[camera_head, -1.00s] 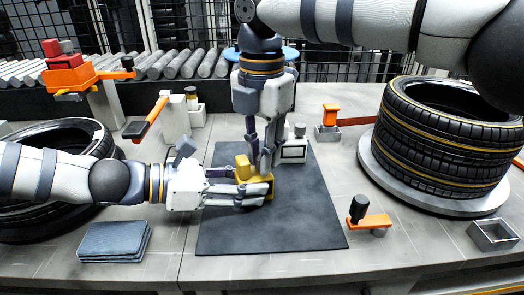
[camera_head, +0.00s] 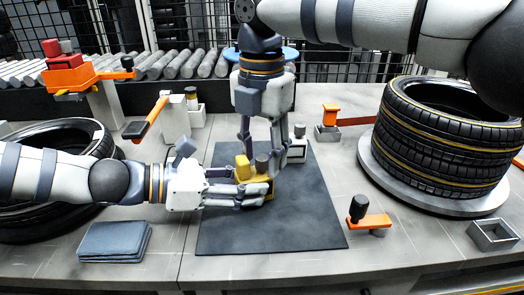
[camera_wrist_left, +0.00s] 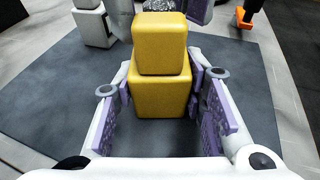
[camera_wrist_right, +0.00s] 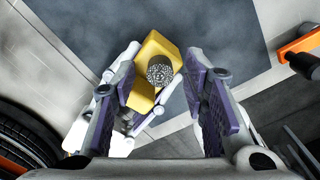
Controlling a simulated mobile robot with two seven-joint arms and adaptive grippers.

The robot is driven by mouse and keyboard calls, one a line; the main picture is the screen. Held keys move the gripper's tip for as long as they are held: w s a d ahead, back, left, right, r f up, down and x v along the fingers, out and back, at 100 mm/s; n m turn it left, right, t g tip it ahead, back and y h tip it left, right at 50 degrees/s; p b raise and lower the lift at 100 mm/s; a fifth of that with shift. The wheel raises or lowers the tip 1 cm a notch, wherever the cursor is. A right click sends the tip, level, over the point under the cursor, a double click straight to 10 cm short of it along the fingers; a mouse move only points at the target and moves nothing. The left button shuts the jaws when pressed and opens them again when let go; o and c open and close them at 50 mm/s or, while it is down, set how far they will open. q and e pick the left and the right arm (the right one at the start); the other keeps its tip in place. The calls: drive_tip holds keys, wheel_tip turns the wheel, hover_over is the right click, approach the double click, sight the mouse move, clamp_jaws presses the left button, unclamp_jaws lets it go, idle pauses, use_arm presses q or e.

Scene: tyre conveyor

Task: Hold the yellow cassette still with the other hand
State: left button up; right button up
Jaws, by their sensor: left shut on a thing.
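The yellow cassette (camera_head: 243,170) is on the dark mat (camera_head: 270,232) in the head view. It fills the middle of the left wrist view (camera_wrist_left: 160,85). My left gripper (camera_head: 250,190) comes in from the left and is shut on the cassette, one finger on each side. A grey knurled knob (camera_wrist_right: 160,70) stands on the cassette and shows in the right wrist view. My right gripper (camera_head: 262,158) points down above the cassette with its fingers spread. The knob shows between those fingers, with a gap on each side. The cassette's underside is hidden.
A small white block (camera_head: 296,150) stands behind the cassette on the mat. Folded blue cloths (camera_head: 114,241) lie at front left. The mat's front part is clear.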

sight(262, 157)
wheel_tip(262, 157, up, 12)
idle(0.5)
wheel_tip(262, 157, down, 12)
drive_tip(key=m, duration=0.6)
drive_tip(key=shift+r, duration=0.1)
clamp_jaws()
drive_tip(key=n, duration=0.4)
drive_tip(key=shift+n, duration=0.3)
